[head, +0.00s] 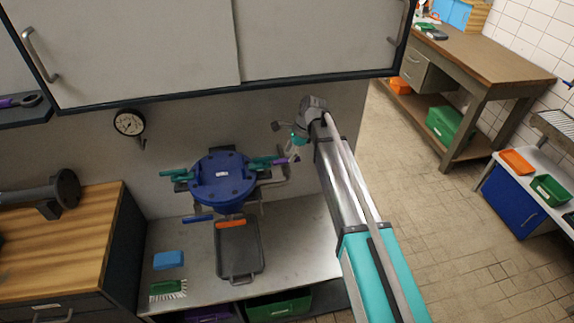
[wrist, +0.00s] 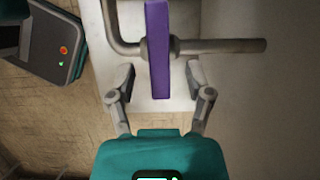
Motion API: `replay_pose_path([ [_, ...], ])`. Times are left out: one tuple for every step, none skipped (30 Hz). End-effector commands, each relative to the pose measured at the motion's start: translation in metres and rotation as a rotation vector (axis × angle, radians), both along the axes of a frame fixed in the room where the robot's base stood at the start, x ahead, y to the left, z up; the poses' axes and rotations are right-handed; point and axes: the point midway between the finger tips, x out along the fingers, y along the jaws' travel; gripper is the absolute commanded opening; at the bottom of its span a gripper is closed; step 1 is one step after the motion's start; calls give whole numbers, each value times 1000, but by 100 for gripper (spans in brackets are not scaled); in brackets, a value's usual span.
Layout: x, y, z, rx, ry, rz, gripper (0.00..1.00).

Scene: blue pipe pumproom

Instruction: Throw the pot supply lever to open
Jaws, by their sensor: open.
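The lever is a flat purple bar (wrist: 158,50) across a grey pipe (wrist: 220,46) in the wrist view. In the head view it is a small purple piece (head: 281,161) just right of the blue round pot (head: 222,178). My gripper (wrist: 158,80) is open and empty, one finger on each side of the lever's near end in the wrist view. I see no contact, and depth is hard to tell. In the head view my gripper (head: 297,145) is close beside the lever, partly hidden by my wrist.
Cabinets (head: 140,45) overhang the pot. A grey tray (head: 240,248), blue sponge (head: 169,259) and green brush (head: 168,288) lie on the counter (head: 305,240). Blue (head: 199,218) and orange (head: 230,223) handles stick out below the pot. Floor (head: 440,220) at right is clear.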

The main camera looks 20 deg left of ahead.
Motion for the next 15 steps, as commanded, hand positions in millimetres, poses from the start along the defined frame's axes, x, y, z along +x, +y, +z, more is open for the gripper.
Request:
replay_pose_path([
  [-1,2,-8,0,0,0,66],
  [-2,2,-10,0,0,0,66],
  [-2,4,-14,0,0,0,66],
  [-3,4,-16,0,0,0,66],
  [-3,5,-18,0,0,0,66],
  [-4,6,-20,0,0,0,66],
  [-4,7,-22,0,0,0,66],
  [-5,7,-24,0,0,0,66],
  [-5,8,-26,0,0,0,66],
  [-5,9,-27,0,0,0,66],
  [-6,9,-29,0,0,0,66],
  [-6,10,-30,0,0,1,66],
  [-6,10,-31,0,0,1,66],
  [-7,11,-32,0,0,1,66],
  [-7,11,-32,0,0,1,66],
])
